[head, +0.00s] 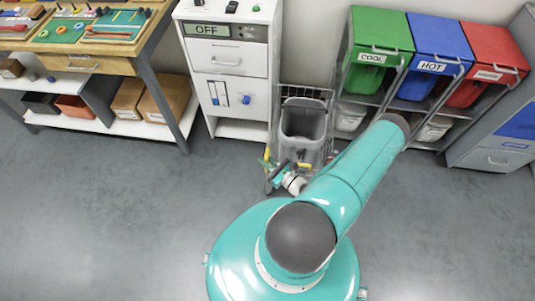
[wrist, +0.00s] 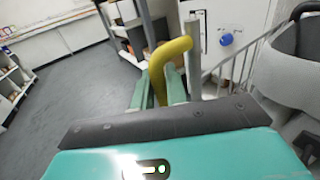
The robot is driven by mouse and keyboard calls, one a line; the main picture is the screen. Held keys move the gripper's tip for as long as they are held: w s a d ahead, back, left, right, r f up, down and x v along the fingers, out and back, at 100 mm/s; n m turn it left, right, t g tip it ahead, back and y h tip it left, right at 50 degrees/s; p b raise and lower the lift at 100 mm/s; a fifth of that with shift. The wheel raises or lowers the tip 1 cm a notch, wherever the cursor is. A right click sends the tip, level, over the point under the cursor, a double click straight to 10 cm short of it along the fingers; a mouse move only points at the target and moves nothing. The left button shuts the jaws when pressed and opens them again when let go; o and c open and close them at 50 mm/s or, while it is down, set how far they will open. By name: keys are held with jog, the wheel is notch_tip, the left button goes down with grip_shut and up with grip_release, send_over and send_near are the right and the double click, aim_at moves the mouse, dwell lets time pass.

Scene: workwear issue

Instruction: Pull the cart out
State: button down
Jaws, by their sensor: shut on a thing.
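The cart (head: 325,97) is a wire-framed trolley holding a grey bin (head: 303,120). It stands between the white cabinet and the coloured bins, close to the wall. In the wrist view the grey bin (wrist: 290,75) and its wire side are at the right. My gripper (head: 279,172) is at the cart's front left. In the wrist view its teal fingers (wrist: 160,92) are shut on the cart's yellow handle (wrist: 172,52), which curves up between them. My arm hides part of the cart's right side in the head view.
A white cabinet (head: 229,92) with an "OFF" display stands just left of the cart. Green, blue and red bins (head: 437,62) in a rack are to the right. A workbench (head: 110,66) is at the left. The grey floor (head: 110,215) in front is clear.

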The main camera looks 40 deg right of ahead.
jog(key=s+a, duration=0.2)
jog(key=shift+a, duration=0.3)
jog(key=c, duration=1.5)
grip_release()
jog(key=s+d, duration=0.1)
jog(key=s, duration=1.2)
jog(key=shift+s, duration=0.4)
